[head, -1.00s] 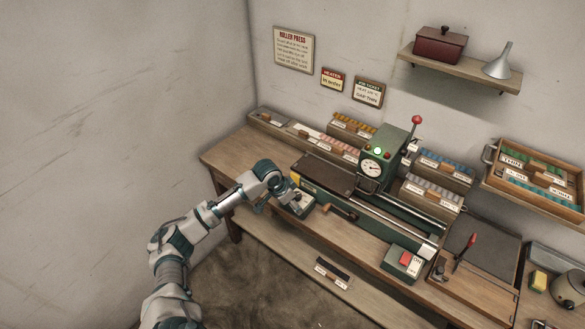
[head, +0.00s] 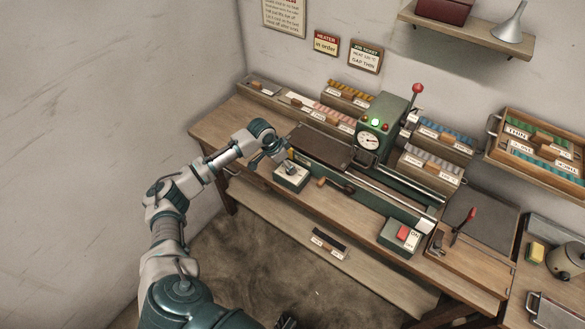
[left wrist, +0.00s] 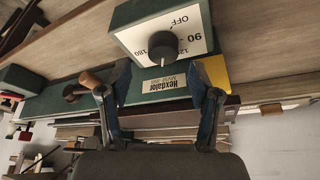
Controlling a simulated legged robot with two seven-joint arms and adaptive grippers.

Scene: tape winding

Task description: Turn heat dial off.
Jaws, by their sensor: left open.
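The heat dial is a dark round knob (left wrist: 162,46) on a white plate of a small green box (head: 291,178) at the bench's front left. In the left wrist view the plate is marked OFF, 90, 120 and 180. A light mark on the knob shows on the side away from OFF; its exact setting is hard to read. My left gripper (head: 282,153) is just behind and above the box. My right gripper is not clearly in view.
The green roller press (head: 380,130) with its round gauge stands right of the dial box. A wooden-handled crank (head: 335,185) is close beside the box. A red-button switch box (head: 402,236) sits farther right. Label trays (head: 340,95) line the back.

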